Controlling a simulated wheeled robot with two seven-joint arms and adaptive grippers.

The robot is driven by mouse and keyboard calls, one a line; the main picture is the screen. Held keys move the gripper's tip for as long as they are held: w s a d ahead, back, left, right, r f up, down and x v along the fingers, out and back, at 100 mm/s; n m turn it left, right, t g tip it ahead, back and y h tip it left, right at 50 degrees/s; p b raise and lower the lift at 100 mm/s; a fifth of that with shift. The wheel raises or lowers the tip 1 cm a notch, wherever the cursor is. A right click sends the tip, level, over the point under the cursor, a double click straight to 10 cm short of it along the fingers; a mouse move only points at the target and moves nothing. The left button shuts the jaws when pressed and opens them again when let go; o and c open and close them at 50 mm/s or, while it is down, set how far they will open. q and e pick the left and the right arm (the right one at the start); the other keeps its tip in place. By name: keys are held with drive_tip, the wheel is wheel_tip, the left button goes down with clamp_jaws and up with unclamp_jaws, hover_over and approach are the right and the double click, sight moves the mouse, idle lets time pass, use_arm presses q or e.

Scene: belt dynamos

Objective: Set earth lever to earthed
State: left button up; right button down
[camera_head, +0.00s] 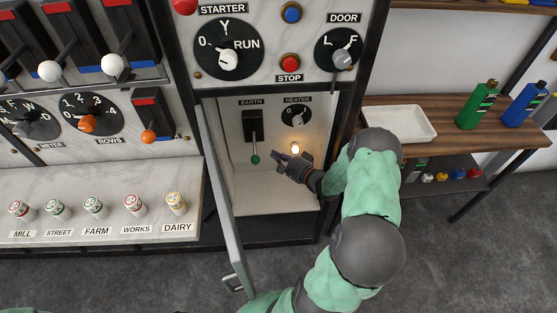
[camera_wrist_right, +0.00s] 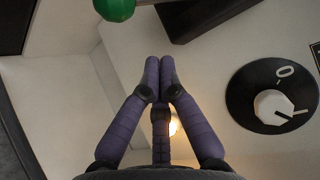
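The earth lever has a green knob (camera_head: 255,160) at its lower end and hangs down from a black plate (camera_head: 252,124) under the EARTH label, inside an open cabinet compartment. In the right wrist view the green knob (camera_wrist_right: 116,8) shows at the top edge, left of the fingertips. My right gripper (camera_head: 277,155) reaches into the compartment just right of the knob, apart from it. Its purple fingers (camera_wrist_right: 160,68) are drawn together at the tips with nothing between them. My left gripper is not in view.
The compartment door (camera_head: 221,190) stands open on the left. A HEATER dial (camera_head: 296,116) and a glowing lamp (camera_head: 295,148) are on the back wall near my right gripper. A shelf with a white tray (camera_head: 399,123) and bottles (camera_head: 477,105) stands to the right.

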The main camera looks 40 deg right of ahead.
sight(255, 148)
drive_tip(key=w+f+b, duration=0.1)
drive_tip(key=w+b, duration=0.2)
drive_tip(key=w, duration=0.4)
drive_tip(key=shift+s+a+r+b, duration=0.15)
drive_tip(key=shift+s+a+r, duration=0.05)
drive_tip(key=shift+s+a, duration=0.6)
drive_tip(key=shift+s+a+r+b, duration=0.15)
drive_tip(key=shift+s+a+r, duration=0.05)
drive_tip(key=shift+s+a, duration=0.55)
drive_tip(key=shift+w, duration=0.1)
